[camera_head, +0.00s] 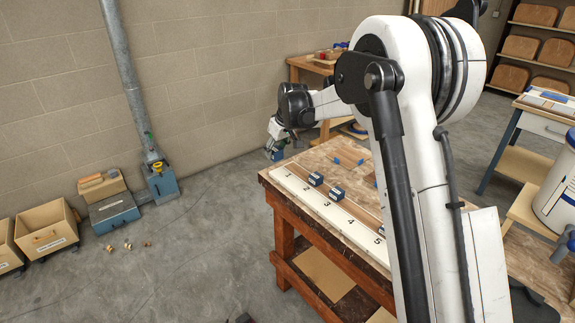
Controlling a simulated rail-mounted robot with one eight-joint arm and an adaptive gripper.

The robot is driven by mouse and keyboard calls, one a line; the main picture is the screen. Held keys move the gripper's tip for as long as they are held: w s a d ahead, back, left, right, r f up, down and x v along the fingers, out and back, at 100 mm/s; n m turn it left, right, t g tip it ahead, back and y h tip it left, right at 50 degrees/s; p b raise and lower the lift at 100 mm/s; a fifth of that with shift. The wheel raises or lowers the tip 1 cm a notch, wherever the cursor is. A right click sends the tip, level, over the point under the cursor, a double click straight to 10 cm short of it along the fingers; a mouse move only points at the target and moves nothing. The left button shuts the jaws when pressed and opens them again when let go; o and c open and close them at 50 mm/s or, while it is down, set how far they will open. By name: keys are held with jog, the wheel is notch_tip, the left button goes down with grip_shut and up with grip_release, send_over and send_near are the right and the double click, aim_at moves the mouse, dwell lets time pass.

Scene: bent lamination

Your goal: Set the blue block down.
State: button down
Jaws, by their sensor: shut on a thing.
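My gripper (274,149) hangs at the end of my arm, by the back left corner of the workbench, pointing down. It is shut on a blue block (277,154), which is small here and partly hidden by the fingers. The block shows against the floor and wall just past the bench edge; I cannot tell its exact height. A pale board (299,189) with numbered places lies along the bench's left edge. My arm hides much of the bench's right side.
The wooden workbench (283,220) has small blue items lying farther back on its top. The board's number 1 and 4 places look bare. Wooden bins (47,233), a grey-blue box (113,214) and a duct stand by the wall. Small pieces lie on the open floor.

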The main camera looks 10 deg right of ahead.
send_over(295, 169)
jog(key=s, duration=0.1)
jog(key=f, duration=0.6)
jog(key=shift+d+f, duration=0.35)
jog(key=shift+f, duration=0.05)
jog(key=shift+f+p, duration=0.35)
jog(key=shift+f, duration=1.65)
jog(key=shift+f, duration=0.15)
jog(key=c, duration=1.2)
grip_release()
jog(key=shift+c, duration=0.2)
